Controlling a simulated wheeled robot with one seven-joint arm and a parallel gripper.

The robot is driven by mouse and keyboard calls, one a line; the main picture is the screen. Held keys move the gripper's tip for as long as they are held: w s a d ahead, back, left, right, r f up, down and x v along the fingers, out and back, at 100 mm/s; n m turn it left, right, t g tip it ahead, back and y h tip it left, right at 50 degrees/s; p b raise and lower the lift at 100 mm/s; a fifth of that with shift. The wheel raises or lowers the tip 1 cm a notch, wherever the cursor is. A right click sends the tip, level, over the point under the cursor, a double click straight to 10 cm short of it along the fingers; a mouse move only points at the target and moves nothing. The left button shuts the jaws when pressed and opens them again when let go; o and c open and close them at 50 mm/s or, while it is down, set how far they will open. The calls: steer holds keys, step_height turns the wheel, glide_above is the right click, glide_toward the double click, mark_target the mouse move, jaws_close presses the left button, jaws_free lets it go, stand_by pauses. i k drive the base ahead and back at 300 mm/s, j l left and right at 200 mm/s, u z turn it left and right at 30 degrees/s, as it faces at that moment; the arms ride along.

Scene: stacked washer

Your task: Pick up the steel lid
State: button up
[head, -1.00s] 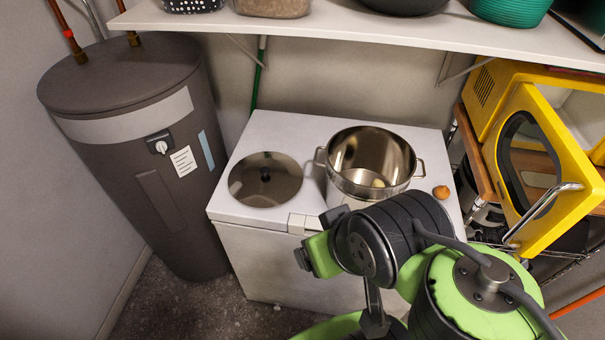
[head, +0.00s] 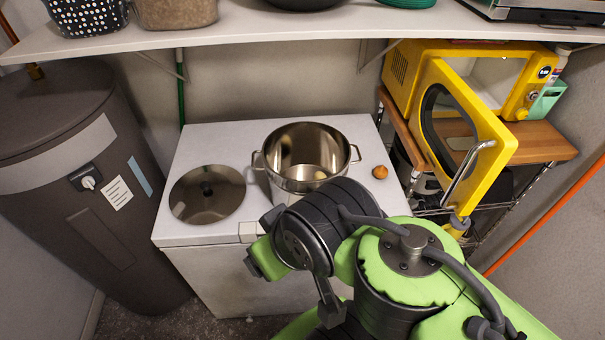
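The steel lid (head: 207,194) is a round, shiny disc with a small black knob at its centre. It lies flat, knob up, on the left part of the white chest-like appliance top (head: 222,145). An open steel pot (head: 306,158) with two side handles stands on the same top, just right of the lid. My green and black arm reaches in from the lower right, in front of the appliance. The end of my arm is near the appliance's front edge, to the right of and nearer than the lid, apart from it. My gripper's fingers cannot be made out.
A small orange-brown object (head: 380,172) lies right of the pot. A yellow microwave (head: 414,75) with its door open stands on a wooden shelf at right. A grey tank (head: 107,229) stands at left. A white wall shelf (head: 297,32) overhangs the back.

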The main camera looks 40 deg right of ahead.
mark_target(207, 195)
steer(key=i+j+u, duration=0.15)
steer(key=i+u, duration=0.15)
steer(key=u, duration=0.15)
steer(key=i+u, duration=0.25)
steer(key=u, duration=0.25)
